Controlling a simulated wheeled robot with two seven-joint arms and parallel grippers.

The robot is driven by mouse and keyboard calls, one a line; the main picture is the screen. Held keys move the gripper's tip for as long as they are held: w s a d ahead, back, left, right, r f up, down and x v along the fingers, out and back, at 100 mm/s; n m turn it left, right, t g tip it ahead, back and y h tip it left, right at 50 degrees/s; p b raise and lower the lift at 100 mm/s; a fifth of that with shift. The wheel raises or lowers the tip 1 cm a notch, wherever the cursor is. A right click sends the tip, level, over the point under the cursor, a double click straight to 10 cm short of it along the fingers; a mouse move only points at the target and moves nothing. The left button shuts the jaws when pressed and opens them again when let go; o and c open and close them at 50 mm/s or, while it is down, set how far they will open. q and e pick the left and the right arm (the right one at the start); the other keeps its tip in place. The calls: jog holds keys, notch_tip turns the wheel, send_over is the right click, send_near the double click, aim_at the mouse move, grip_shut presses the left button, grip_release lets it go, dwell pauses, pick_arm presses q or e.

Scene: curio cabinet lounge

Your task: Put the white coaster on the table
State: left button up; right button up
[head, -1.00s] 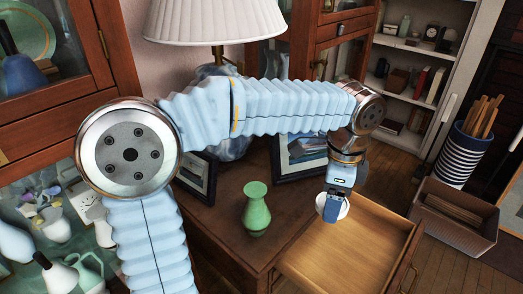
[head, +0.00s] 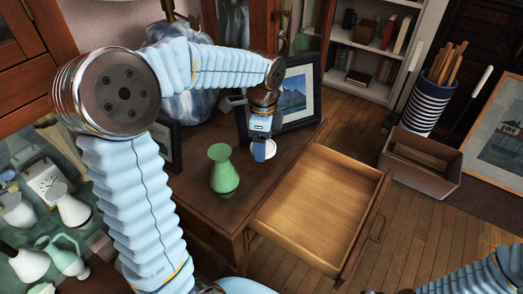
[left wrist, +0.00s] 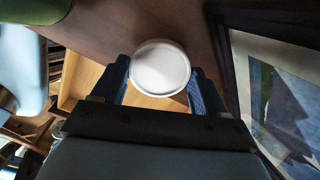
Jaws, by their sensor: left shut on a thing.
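The white coaster (head: 270,149) is a small round disc held at the tip of my left gripper (head: 261,153). In the left wrist view the coaster (left wrist: 160,66) sits between the two dark blue fingers of the left gripper (left wrist: 159,78), which is shut on it. The gripper points down over the brown wooden table (head: 200,222), behind the open drawer and in front of a picture frame. I cannot tell whether the coaster touches the tabletop. A blue-sleeved part of my right arm shows at the lower right of the head view; its gripper is out of view.
A green vase (head: 223,172) stands on the table left of the gripper. A framed mountain picture (head: 290,95) stands close behind it. The table's drawer (head: 315,210) is pulled out and empty. A striped bin (head: 427,105) and a basket (head: 420,165) stand to the right.

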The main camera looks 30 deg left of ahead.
pick_arm(q)
jog(key=shift+w+a+f, duration=0.1)
jog(key=shift+a+f, duration=0.05)
jog(key=shift+f, duration=0.8)
jog(key=shift+a+f, duration=0.15)
jog(key=shift+f, duration=0.8)
jog(key=shift+f+b, duration=0.15)
jog(key=shift+b, duration=0.15)
jog(key=o, duration=1.1)
jog(key=shift+r, duration=0.3)
notch_tip(320, 180, up, 12)
jog(key=shift+f+p, duration=0.1)
jog(key=shift+p, duration=0.85)
